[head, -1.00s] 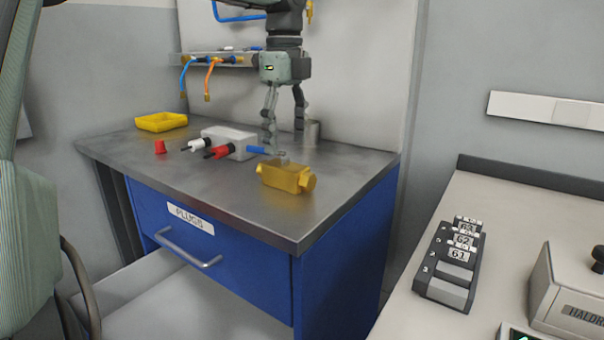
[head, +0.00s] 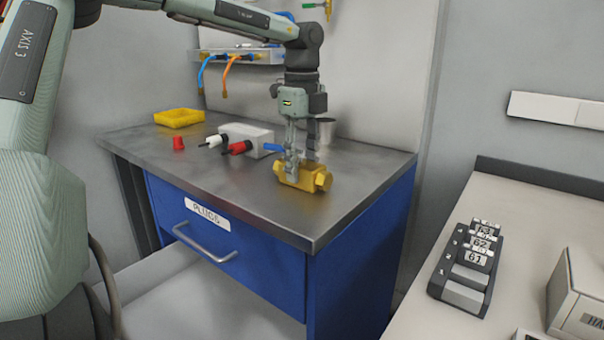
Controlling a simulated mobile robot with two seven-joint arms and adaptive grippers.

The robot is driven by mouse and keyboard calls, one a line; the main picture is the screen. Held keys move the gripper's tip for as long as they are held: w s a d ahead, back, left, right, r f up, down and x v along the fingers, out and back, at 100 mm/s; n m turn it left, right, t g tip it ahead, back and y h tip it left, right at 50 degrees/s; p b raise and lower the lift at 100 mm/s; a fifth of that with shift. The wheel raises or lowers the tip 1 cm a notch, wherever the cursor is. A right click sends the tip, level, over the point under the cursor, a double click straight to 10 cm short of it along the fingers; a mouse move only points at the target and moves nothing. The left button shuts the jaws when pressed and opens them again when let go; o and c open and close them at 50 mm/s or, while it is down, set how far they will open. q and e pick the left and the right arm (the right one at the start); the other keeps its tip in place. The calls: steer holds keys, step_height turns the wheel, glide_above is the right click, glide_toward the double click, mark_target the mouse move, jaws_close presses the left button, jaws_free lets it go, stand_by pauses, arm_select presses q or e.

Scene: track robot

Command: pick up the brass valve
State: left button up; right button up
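The brass valve (head: 319,181) lies on the steel bench top near its front right part. It is a gold-coloured block with a round fitting at its right end. My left gripper (head: 301,162) points straight down over it. One finger is in front of the valve's left-middle part and the other is at its far side, partly hidden. I cannot tell whether the fingers press on it or stand a little apart. The valve rests on the bench. My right gripper is not in view.
A grey box with red and white plugs (head: 240,147) and a metal cup (head: 327,130) stand close to the gripper. A red cap (head: 178,143) and yellow tray (head: 180,117) are further left. The bench's front right is clear.

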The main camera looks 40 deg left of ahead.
arm_select(q)
jaws_close()
steer(key=shift+r, duration=0.1)
